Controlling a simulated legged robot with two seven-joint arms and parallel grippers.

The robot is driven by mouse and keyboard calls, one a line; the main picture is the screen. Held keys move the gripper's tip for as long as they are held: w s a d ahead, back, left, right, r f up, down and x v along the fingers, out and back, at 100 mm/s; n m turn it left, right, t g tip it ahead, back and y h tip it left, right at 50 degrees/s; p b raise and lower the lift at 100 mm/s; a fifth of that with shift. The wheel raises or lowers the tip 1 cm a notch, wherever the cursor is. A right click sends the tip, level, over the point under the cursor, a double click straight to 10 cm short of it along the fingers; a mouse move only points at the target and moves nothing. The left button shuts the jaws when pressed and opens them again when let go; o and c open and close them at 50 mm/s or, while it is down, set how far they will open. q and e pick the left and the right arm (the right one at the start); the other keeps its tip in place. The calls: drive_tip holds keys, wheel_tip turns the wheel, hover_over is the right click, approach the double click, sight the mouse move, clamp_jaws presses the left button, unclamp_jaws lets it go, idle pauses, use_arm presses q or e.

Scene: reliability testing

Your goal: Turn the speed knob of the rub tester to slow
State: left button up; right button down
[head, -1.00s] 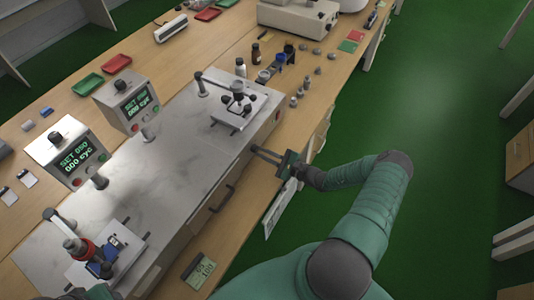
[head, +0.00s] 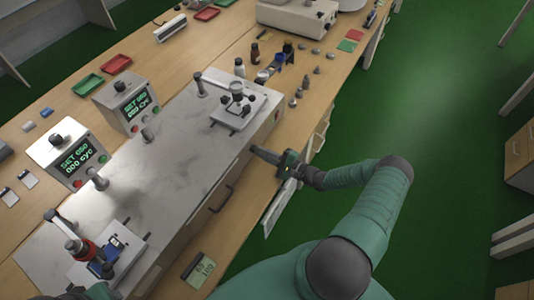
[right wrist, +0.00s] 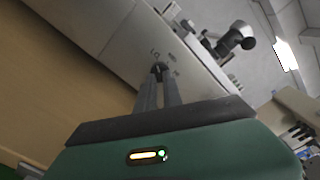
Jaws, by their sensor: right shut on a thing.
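The rub tester (head: 180,172) is a long grey metal machine along the bench, with a rubbing station at each end. My right gripper (head: 256,151) is at its front face near the far right end. In the right wrist view, my right gripper (right wrist: 158,76) has its fingers shut on the small dark speed knob (right wrist: 156,66), with small marks around it on the light panel. In the head view the knob is hidden behind the fingertips. Of my left arm only a green and dark part (head: 97,291) shows at the bottom left edge; its jaws cannot be made out.
Two control boxes with green displays (head: 137,104) (head: 75,158) stand behind the tester. Bottles (head: 240,68) and small weights (head: 298,94) stand on the bench past its far end. A dark handle (head: 221,199) sticks out of the front face. A small counter (head: 198,268) lies at the front edge.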

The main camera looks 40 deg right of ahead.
drive_tip(key=shift+w+a+r, duration=0.35)
drive_tip(key=shift+w+r, duration=0.15)
drive_tip(key=shift+r, duration=0.05)
drive_tip(key=c, duration=1.4)
unclamp_jaws()
drive_tip(key=shift+o, duration=0.7)
drive_tip(key=shift+s+f, duration=0.1)
drive_tip(key=shift+s, duration=0.1)
drive_tip(key=shift+o, duration=0.8)
drive_tip(key=s, duration=0.1)
drive_tip(key=s+d, duration=0.1)
drive_tip(key=s+f+b, duration=0.1)
drive_tip(key=shift+s+d+f, duration=0.1)
drive_tip(key=shift+s+d, duration=0.1)
drive_tip(key=shift+s, duration=0.15)
use_arm(q)
drive_tip(key=b+x, duration=0.1)
drive_tip(key=x, duration=0.2)
drive_tip(key=shift+w+a+f+b, duration=0.2)
drive_tip(key=shift+w+f+b, duration=0.1)
drive_tip(key=shift+w+b, duration=0.15)
use_arm(e)
drive_tip(key=v, duration=1.3)
drive_tip(key=shift+s+d, duration=0.2)
drive_tip(key=shift+s, duration=0.1)
use_arm(q)
drive_tip(key=shift+a, duration=0.2)
use_arm(e)
drive_tip(key=shift+a+r, duration=0.1)
drive_tip(key=shift+r, duration=0.1)
